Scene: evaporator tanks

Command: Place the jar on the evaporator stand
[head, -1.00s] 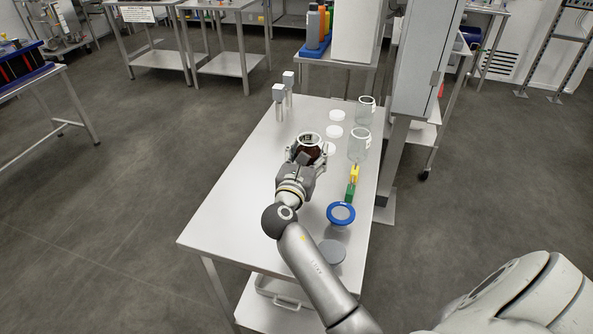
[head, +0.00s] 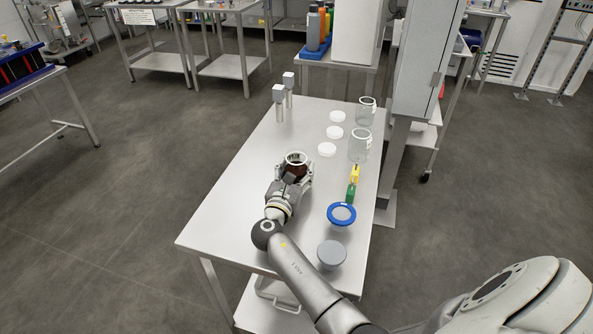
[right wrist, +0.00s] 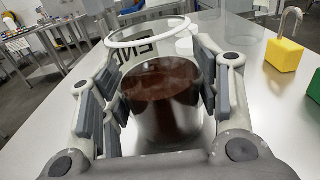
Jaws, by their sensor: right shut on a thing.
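The jar (head: 296,160) is clear with a white rim, dark red-brown contents and dark lettering. My right gripper (head: 292,173) is shut on its sides, and the jar is upright. In the right wrist view, the jar (right wrist: 165,95) sits between both fingers. I cannot tell whether its base touches the table. A flat grey round piece (head: 332,253) stands near the table's front right; I cannot tell if it is the evaporator stand. A blue-rimmed round piece (head: 341,214) lies behind it. My left gripper is not in view.
The steel table (head: 225,215) is clear on its left. Two clear empty jars (head: 360,145) and three white lids (head: 327,150) are at the back right. Yellow (head: 354,173) and green (head: 350,192) padlocks lie along the right side. Two grey-topped posts (head: 279,97) stand at the back left.

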